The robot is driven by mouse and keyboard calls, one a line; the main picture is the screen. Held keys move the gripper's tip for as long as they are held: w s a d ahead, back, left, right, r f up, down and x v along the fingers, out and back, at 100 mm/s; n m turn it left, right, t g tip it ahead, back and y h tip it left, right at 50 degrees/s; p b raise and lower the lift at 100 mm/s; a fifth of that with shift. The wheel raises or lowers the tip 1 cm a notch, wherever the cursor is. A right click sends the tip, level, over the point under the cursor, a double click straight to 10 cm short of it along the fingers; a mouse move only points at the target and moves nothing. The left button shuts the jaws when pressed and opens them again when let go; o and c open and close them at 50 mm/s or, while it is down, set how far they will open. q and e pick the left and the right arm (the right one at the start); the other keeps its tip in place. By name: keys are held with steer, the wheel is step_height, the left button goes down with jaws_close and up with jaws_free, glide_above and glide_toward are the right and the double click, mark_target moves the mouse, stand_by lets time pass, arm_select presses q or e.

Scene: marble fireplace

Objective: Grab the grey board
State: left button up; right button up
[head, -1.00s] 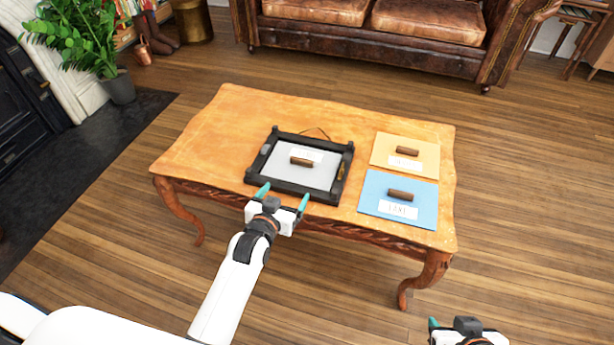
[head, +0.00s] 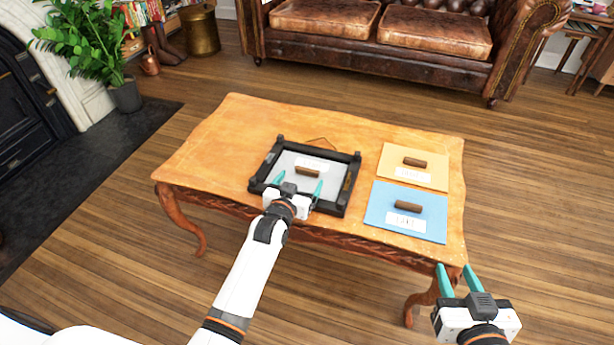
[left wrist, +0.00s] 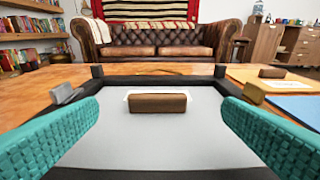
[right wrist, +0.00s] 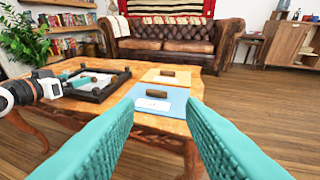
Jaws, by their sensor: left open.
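The grey board (head: 322,166) lies inside a black frame (head: 329,205) on the wooden table. It has a brown handle (head: 307,171) and a white label behind the handle. My left gripper (head: 299,185) is open over the near part of the frame, its fingers pointing at the handle. In the left wrist view the handle (left wrist: 158,103) sits centred ahead between the teal fingers, apart from them. The grey board (left wrist: 160,135) fills the space below. My right gripper (head: 458,280) is open and empty, in front of the table's right end.
A yellow board (head: 432,162) and a blue board (head: 380,207), each with a brown handle, lie right of the frame. The left part of the wooden table (head: 225,140) is clear. A leather sofa (head: 390,50) stands behind, a plant (head: 85,45) at the left.

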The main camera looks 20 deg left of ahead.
mark_target(307, 168)
arm_select(q)
steer(key=w+b, duration=0.1)
steer(key=w, duration=0.1)
steer(key=w+f+b, duration=0.1)
steer(key=w, duration=0.1)
steer(key=shift+w+a+f, duration=0.1)
steer(key=shift+w+f, duration=0.05)
steer(key=shift+w, duration=0.25)
steer(key=c, duration=1.1)
steer(key=shift+c, duration=0.2)
arm_select(e)
step_height(307, 168, up, 9)
steer(key=a+t+y, duration=0.1)
steer(key=t+y, duration=0.1)
steer(key=t, duration=0.4)
steer(key=shift+w+a+t, duration=0.3)
steer(key=shift+w+t, duration=0.05)
steer(key=shift+t, duration=0.05)
